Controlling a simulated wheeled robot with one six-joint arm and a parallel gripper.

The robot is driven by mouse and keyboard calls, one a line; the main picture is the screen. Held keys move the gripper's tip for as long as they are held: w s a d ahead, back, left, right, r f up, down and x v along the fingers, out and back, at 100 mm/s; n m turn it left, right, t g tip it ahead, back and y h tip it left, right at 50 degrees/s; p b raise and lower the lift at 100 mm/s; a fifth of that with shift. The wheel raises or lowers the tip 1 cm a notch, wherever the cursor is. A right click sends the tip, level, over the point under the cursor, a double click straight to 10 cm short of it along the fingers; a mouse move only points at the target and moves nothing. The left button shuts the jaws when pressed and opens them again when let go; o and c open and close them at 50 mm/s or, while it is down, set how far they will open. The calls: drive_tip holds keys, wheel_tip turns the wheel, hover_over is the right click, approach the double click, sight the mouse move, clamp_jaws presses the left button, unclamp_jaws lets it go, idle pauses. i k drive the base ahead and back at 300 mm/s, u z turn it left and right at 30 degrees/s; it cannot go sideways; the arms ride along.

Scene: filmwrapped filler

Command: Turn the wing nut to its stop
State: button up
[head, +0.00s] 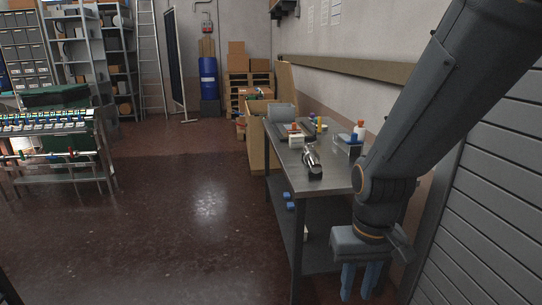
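I cannot make out a wing nut in the head view; anything that small is too far off to tell. A steel workbench (337,180) stands right of the middle, with a shiny metal cylindrical device (313,160) lying near its front left edge. My gripper (359,283) hangs at the lower right, in front of the bench's near right end, pointing down and below the bench top. Its two blue fingers stand apart with nothing visible between them. My arm hides the right end of the bench.
Small bottles (359,131) and a grey rounded thing (281,113) stand on the bench, with blue items (289,201) on its lower shelf. A conveyor-like rack (55,150) stands at the left. A grey slatted panel (490,220) is close at the right. The floor (180,225) between is clear.

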sight(312, 145)
drive_tip(key=z, duration=0.65)
drive_tip(key=k, duration=0.1)
drive_tip(key=u, duration=1.55)
drive_tip(key=i, duration=0.65)
drive_tip(key=z, duration=0.75)
drive_tip(key=i, duration=0.5)
drive_tip(key=z, duration=0.55)
drive_tip(key=i, duration=0.5)
